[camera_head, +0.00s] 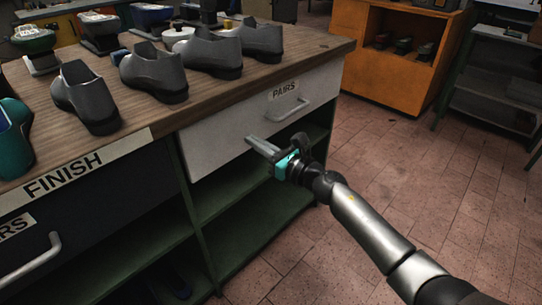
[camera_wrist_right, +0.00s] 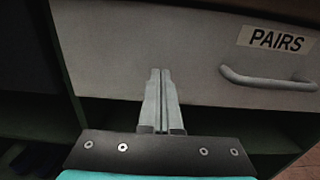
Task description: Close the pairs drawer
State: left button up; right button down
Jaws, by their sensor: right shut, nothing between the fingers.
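The pairs drawer has a pale grey-white front (camera_head: 235,121) with a PAIRS label (camera_head: 284,91) and a bar handle (camera_head: 288,111). It sits under the wooden bench top. Its front looks nearly flush with the bench, but I cannot tell whether a small gap remains. My right gripper (camera_head: 258,145) is shut and empty, at the lower part of the drawer front, left of the handle. In the right wrist view its fingertips (camera_wrist_right: 160,72) point at the plain drawer front (camera_wrist_right: 130,40), with the handle (camera_wrist_right: 268,80) to the right. Contact is unclear. My left gripper is not in view.
Several dark grey shoes (camera_head: 153,74) stand on the bench top (camera_head: 225,93). A FINISH label (camera_head: 62,184) marks its front edge. A dark drawer with a handle (camera_head: 32,254) is at left. Green shelves (camera_head: 240,225) are below. An orange cabinet (camera_head: 385,70) stands behind; tiled floor (camera_head: 400,160) is clear.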

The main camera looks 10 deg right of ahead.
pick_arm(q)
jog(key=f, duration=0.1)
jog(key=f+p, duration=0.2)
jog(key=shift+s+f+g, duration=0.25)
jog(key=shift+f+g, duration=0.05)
pick_arm(e)
jog(key=v, duration=1)
jog(key=shift+s+d, duration=0.2)
jog(key=shift+s, duration=0.05)
